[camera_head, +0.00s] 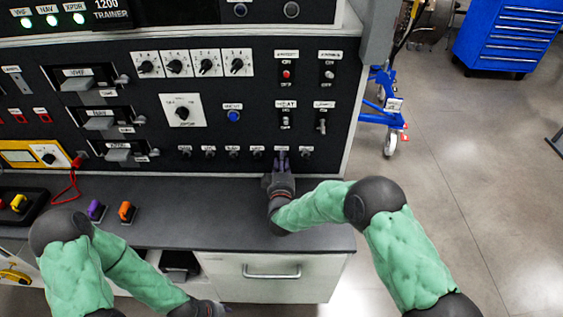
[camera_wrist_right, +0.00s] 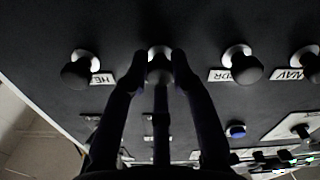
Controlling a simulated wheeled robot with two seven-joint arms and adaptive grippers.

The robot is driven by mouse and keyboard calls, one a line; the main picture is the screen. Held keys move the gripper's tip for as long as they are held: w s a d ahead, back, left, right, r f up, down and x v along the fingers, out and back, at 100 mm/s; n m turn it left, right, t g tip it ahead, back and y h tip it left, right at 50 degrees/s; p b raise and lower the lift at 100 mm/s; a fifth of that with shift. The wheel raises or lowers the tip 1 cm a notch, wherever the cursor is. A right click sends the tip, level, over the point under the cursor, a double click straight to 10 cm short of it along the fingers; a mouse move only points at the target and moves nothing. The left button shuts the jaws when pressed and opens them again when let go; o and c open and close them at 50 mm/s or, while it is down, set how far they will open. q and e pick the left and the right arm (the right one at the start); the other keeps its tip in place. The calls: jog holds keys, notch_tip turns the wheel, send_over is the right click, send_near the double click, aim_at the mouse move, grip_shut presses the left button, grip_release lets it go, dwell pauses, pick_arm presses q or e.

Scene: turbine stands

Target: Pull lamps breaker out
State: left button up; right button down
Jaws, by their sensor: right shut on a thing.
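A row of round black breaker knobs with white collars runs along the bottom of the black panel (camera_head: 250,105). My right gripper (camera_head: 281,158) is at the second knob from the right. In the right wrist view its two fingers (camera_wrist_right: 159,72) are shut on that breaker knob (camera_wrist_right: 159,70), one finger on each side. Its label is hidden, so I cannot read whether it says lamps. Neighbouring knobs stand on either side, one beside a partly hidden "HE" label (camera_wrist_right: 78,72) and one beside "DR" (camera_wrist_right: 242,66). My left gripper (camera_head: 212,308) is low at the bottom edge, its fingers unclear.
The dark worktop (camera_head: 200,205) below the panel holds a purple clip-like item (camera_head: 96,210) and an orange one (camera_head: 126,211). Toggle switches and dials sit above the knobs. A blue tool cabinet (camera_head: 505,38) stands at the far right, with open floor before it.

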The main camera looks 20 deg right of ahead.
jog(key=shift+s+a, duration=0.15)
jog(key=shift+s, duration=0.4)
jog(key=c, duration=0.8)
grip_release()
jog(key=p+v, duration=0.2)
jog(key=v, duration=0.5)
dwell(0.5)
